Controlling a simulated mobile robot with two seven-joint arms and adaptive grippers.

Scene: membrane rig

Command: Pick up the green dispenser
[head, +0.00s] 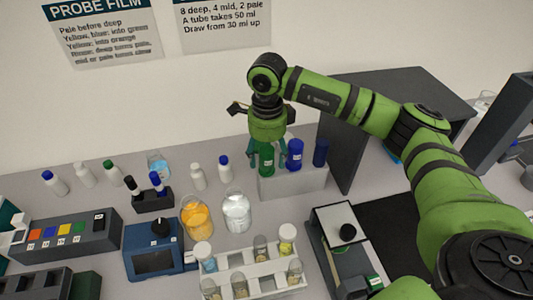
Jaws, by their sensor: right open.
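The green dispenser (266,158) stands on a light grey raised block (290,184) at the back of the bench. My right gripper (267,165) points down over it, with its fingers open on either side of the dispenser. Its upper part is hidden by the gripper, and I cannot tell whether the fingers touch it. A blue dispenser (294,153) stands just to the right on the same block, close to the gripper. A dark blue cylinder (320,152) is farther right. My left gripper is not in view.
A dark upright panel (343,155) stands right of the block. In front are a beaker of orange liquid (195,216), a beaker of clear liquid (236,212) and a white tube rack (261,280). Small capped bottles, including a white one (225,170), stand to the left.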

